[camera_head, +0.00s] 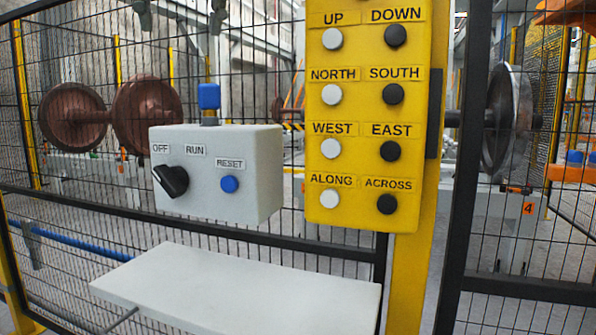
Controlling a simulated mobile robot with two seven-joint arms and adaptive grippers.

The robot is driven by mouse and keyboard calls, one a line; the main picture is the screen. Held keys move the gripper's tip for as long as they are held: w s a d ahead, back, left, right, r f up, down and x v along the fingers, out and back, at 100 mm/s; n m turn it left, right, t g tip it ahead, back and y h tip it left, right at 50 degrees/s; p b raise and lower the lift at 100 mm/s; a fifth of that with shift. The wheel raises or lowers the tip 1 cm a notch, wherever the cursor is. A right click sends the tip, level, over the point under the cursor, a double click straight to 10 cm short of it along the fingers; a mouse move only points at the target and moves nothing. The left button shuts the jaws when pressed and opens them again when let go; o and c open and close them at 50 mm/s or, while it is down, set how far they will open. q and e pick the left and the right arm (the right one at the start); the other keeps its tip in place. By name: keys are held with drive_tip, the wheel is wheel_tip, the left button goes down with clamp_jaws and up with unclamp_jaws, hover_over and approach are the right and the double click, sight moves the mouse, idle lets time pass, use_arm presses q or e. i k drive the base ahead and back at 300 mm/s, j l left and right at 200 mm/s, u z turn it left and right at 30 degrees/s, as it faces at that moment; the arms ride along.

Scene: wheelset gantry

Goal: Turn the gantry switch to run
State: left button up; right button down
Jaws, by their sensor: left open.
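The gantry switch is a black rotary knob (170,181) on the front of a light grey control box (232,195), left of centre. Its elongated grip tilts toward the upper left, on the side of the OFF label (160,148). The RUN label (195,150) is above and to the right of the knob. A blue button (229,184) under a RESET label sits to the right on the same box. A blue lamp (209,96) stands on top of the box and does not clearly look lit. I cannot make out either gripper, and nothing touches the knob.
A yellow pendant panel (362,180) with white and black direction buttons stands close on the right of the box. A white shelf (235,290) juts out below. Black mesh fence (70,205) runs behind, with wheelsets (147,112) beyond it. Space before the box looks clear.

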sight(174, 180)
drive_tip(key=k, duration=1.05)
